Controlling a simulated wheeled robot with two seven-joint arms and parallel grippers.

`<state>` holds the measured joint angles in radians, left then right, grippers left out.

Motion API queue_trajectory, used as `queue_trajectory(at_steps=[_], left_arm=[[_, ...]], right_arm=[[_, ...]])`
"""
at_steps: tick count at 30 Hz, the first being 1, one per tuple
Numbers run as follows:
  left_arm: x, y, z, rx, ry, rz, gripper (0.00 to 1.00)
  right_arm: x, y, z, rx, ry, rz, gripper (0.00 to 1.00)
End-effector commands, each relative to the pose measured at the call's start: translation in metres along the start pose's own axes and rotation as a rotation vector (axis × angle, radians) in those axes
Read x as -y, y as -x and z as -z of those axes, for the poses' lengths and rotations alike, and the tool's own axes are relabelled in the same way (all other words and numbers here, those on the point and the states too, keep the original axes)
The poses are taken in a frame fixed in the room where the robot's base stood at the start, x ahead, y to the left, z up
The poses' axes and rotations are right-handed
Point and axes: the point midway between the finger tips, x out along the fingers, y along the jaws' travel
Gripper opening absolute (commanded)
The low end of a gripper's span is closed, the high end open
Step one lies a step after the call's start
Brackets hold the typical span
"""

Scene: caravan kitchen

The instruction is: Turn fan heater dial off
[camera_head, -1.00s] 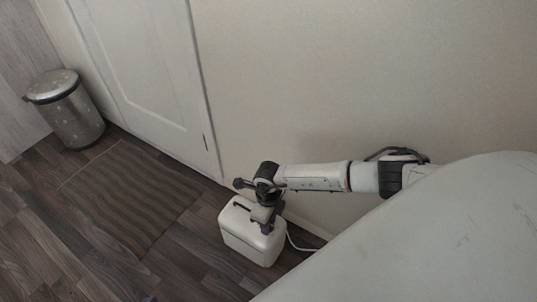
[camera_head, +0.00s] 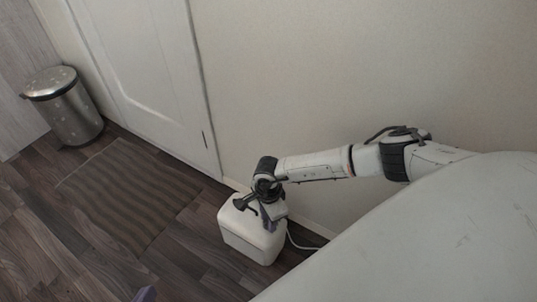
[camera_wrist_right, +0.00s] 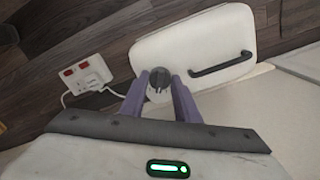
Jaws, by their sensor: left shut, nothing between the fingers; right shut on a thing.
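The white fan heater (camera_head: 245,236) stands on the floor against the wall. In the right wrist view the heater's top (camera_wrist_right: 205,45) has a dark handle and a round dark grey dial (camera_wrist_right: 158,78) near its edge. My right gripper (camera_head: 268,222) reaches down over the heater. In the wrist view its purple fingers (camera_wrist_right: 160,88) are shut on the dial, one on each side. The dial is hidden behind the gripper in the head view. A purple-grey tip of my left gripper (camera_head: 147,294) just shows at the bottom edge, away from the heater.
A power socket (camera_wrist_right: 88,74) with red switches and a white cable is beside the heater. A striped mat (camera_head: 130,200) lies on the wood floor by a white door (camera_head: 150,80). A metal bin (camera_head: 68,110) stands far left.

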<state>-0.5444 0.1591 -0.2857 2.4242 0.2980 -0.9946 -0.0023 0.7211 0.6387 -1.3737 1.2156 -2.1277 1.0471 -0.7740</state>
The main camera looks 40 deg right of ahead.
Motion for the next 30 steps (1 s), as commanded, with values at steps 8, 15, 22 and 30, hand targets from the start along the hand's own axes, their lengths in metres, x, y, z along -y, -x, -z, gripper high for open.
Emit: queue_trajectory(at_steps=[8,15,22,30], left_arm=[[-0.004,0.0,0.003,-0.022,0.007,-0.016,0.0],[-0.006,0.001,0.005,-0.037,0.011,-0.027,0.0],[-0.009,0.003,0.008,-0.048,0.014,-0.036,0.0],[-0.011,0.004,0.011,-0.056,0.014,-0.04,0.0]], right_arm=[[0.0,-0.001,0.001,-0.001,0.25,0.0,0.06],[0.0,-0.001,0.001,0.0,0.413,-0.001,0.06],[0.0,0.0,0.0,0.0,0.507,-0.001,0.06],[0.0,0.0,0.0,0.0,0.546,-0.001,0.06]])
